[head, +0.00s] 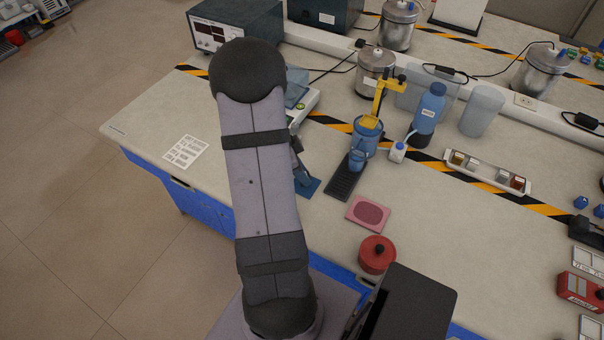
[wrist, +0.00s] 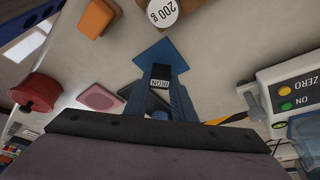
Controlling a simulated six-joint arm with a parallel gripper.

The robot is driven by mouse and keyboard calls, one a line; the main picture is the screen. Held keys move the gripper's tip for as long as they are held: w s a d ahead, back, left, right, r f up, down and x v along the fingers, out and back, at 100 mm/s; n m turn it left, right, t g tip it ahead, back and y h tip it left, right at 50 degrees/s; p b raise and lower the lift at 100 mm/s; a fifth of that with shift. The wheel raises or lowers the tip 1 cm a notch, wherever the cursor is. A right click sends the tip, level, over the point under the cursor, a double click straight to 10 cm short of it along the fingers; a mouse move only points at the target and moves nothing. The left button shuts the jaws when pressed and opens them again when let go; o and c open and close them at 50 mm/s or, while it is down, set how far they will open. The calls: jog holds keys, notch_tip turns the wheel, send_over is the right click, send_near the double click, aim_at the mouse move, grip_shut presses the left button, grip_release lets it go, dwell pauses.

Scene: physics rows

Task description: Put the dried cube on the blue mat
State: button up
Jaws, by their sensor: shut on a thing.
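In the wrist view, my gripper (wrist: 160,85) is shut on a dark cube with a white "IRON" label (wrist: 162,83), held between its two blue fingers. The blue mat (wrist: 158,50) lies beyond the fingertips, and the cube overlaps its near part in the picture. I cannot tell whether the cube touches the mat. In the head view, the blue mat (head: 309,187) shows only partly beside my arm. My arm hides most of the gripper and the cube there.
A pink pad (head: 369,212) and a red lidded pot (head: 377,255) lie to the right.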

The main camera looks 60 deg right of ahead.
jog(key=shift+f, duration=0.55)
jog(key=shift+f, duration=0.2)
jog(key=o, duration=1)
jog(key=shift+r, duration=0.1)
jog(key=shift+r, duration=0.1)
jog(key=shift+r, duration=0.15)
jog(key=b+v, duration=0.2)
jog(key=v, duration=0.9)
jog(key=shift+w+a+r, duration=0.15)
jog(key=shift+r, duration=0.15)
jog(key=shift+a, duration=0.1)
